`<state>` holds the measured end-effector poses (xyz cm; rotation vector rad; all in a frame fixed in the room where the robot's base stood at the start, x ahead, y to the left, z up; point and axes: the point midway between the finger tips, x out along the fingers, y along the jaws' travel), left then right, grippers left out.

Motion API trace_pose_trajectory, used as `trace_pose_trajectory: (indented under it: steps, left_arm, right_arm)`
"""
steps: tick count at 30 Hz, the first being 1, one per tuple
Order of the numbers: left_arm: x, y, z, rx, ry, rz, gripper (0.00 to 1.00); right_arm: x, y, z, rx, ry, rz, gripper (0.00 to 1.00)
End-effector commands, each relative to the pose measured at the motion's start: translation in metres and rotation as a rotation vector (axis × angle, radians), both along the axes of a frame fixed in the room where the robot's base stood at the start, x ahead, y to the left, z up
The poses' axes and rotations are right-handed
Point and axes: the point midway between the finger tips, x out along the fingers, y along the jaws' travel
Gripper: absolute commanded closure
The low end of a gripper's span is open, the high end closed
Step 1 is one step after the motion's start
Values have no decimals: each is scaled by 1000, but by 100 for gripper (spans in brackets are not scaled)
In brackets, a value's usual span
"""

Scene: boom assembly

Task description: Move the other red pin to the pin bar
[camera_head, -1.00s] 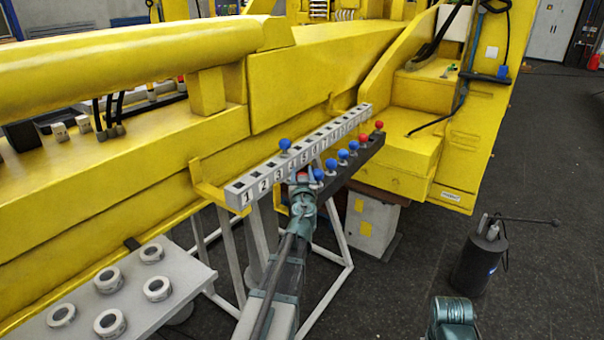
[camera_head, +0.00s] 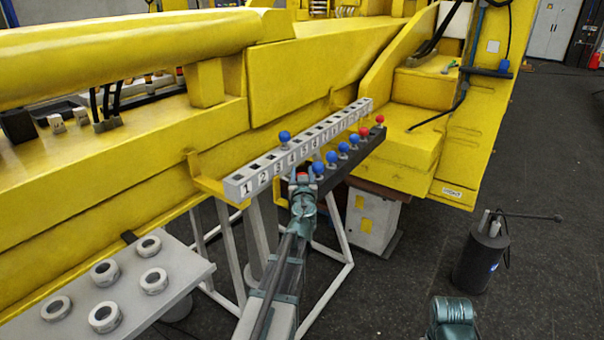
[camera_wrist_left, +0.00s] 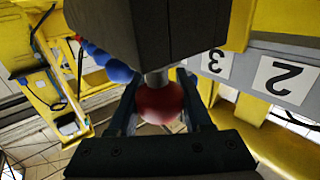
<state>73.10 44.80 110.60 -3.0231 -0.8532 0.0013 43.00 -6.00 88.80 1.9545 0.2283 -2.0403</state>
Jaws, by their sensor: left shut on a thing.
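My left gripper (camera_head: 303,184) is shut on a red pin at the near end of the dark pin bar (camera_head: 352,162). In the left wrist view the pin's red ball (camera_wrist_left: 158,103) sits between the fingers, and its grey stem meets the dark bar (camera_wrist_left: 150,30). I cannot tell how deep the stem sits. Several blue pins (camera_head: 331,157) stand in a row along the dark bar, with two red pins (camera_head: 379,119) at its far end. The light grey numbered bar (camera_head: 310,148) runs alongside, with a blue pin (camera_head: 284,136) standing in it. My right gripper's fingers are not visible.
A grey table with white rings (camera_head: 153,280) stands at the lower left. The large yellow boom (camera_head: 150,160) lies behind the bars. A dark canister with a long handle (camera_head: 482,262) stands on the floor at right. The floor between is clear.

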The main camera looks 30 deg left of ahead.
Motion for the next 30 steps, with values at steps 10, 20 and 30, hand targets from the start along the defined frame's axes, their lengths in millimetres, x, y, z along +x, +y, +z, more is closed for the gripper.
trace_pose_trajectory:
  steps: [10, 20, 30]
  left_arm:
    - [0, 0, 0, 0, 0, 0, 15]
    - [-2, -2, 0, 0, 0, -2, 15]
    - [-33, -23, 0, 0, 0, -1, 15]
  right_arm:
    - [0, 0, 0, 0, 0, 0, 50]
    - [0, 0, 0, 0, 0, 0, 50]
    - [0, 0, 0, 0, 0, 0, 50]
